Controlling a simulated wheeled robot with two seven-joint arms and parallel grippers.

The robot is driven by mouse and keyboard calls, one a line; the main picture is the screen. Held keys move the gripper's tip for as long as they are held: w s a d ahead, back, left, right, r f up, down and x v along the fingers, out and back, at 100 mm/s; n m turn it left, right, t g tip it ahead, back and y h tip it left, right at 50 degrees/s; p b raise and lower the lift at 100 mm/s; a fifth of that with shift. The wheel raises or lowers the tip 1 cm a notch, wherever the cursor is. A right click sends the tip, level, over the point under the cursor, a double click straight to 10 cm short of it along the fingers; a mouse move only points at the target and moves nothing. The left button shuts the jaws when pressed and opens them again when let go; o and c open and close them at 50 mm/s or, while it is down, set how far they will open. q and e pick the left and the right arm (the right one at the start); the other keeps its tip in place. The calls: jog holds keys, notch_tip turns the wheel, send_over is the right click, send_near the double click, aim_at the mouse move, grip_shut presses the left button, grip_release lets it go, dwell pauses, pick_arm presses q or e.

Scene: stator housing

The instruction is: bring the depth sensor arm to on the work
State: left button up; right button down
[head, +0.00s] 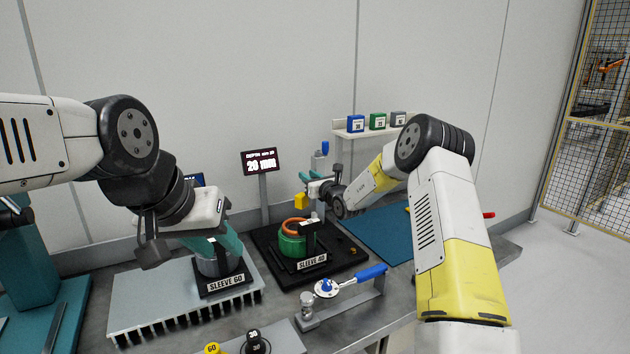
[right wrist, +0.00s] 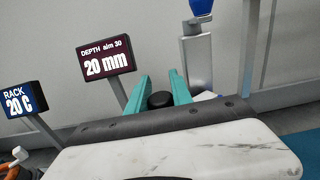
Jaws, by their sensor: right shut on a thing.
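My right gripper (head: 304,178) is above the back of the black fixture. In the right wrist view its teal fingers (right wrist: 159,92) are shut on a black knob (right wrist: 160,100). A yellow block (head: 300,201) hangs just below the fingers in the head view; I cannot tell whether it joins the knob as part of the depth sensor arm. The work, a green housing with an orange ring (head: 293,229), sits in the black fixture (head: 345,262) marked SLEEVE 40. The depth display (head: 265,162) reads 20 mm, aim 30. My left gripper (head: 228,240) is at the SLEEVE 60 holder; its opening is unclear.
A grey finned rack (head: 150,296) carries the SLEEVE 60 holder (head: 226,284). A blue-topped post (head: 323,150) stands behind. A blue mat (head: 385,232) to the right is largely clear.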

dwell(0.4)
jog(key=c, duration=1.1)
grip_release()
jog(key=shift+c, duration=0.2)
jog(key=v, duration=0.7)
jog(key=shift+s, duration=0.4)
